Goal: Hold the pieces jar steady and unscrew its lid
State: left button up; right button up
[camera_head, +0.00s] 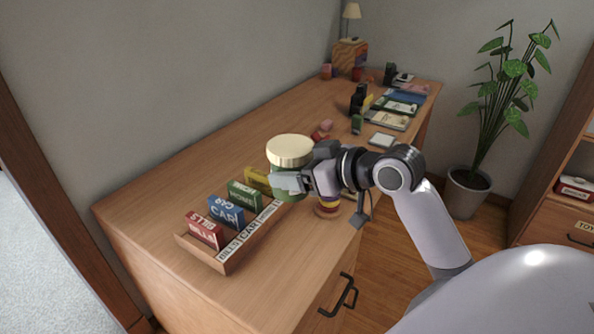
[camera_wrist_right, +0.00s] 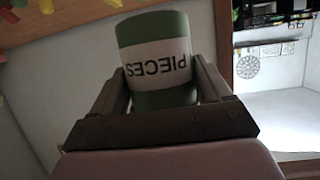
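The pieces jar (camera_head: 291,190) is green with a cream lid (camera_head: 289,150), which sits on top of it. In the head view the jar is upright near the desk's front edge. My right gripper (camera_head: 290,181) reaches in from the right with its fingers around the jar's body, below the lid. In the right wrist view the jar (camera_wrist_right: 155,88) sits between the two fingers, its white PIECES label upside down, and both fingers appear to touch its sides. The lid is hidden there. I cannot tell whether the jar's base touches the desk. My left gripper is out of view.
A colourful round stack (camera_head: 328,209) is below my gripper. Boxes, books and a lamp (camera_head: 351,12) fill the far end. A plant (camera_head: 468,190) stands right.

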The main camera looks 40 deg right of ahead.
jog(key=c, duration=1)
jog(key=shift+o, duration=0.2)
jog(key=shift+f, duration=0.1)
jog(key=shift+a+f, duration=0.2)
jog(key=shift+f, duration=0.05)
jog(key=s+a+f+m+t+h+p, duration=0.1)
jog(key=s+a+f+m+h, duration=0.2)
jog(key=a, duration=0.5)
jog(key=shift+s+f+m+h, duration=0.3)
jog(key=shift+s+f+h, duration=0.4)
jog(key=shift+s+f, duration=0.7)
jog(key=shift+w+a, duration=0.1)
jog(key=shift+a, duration=0.05)
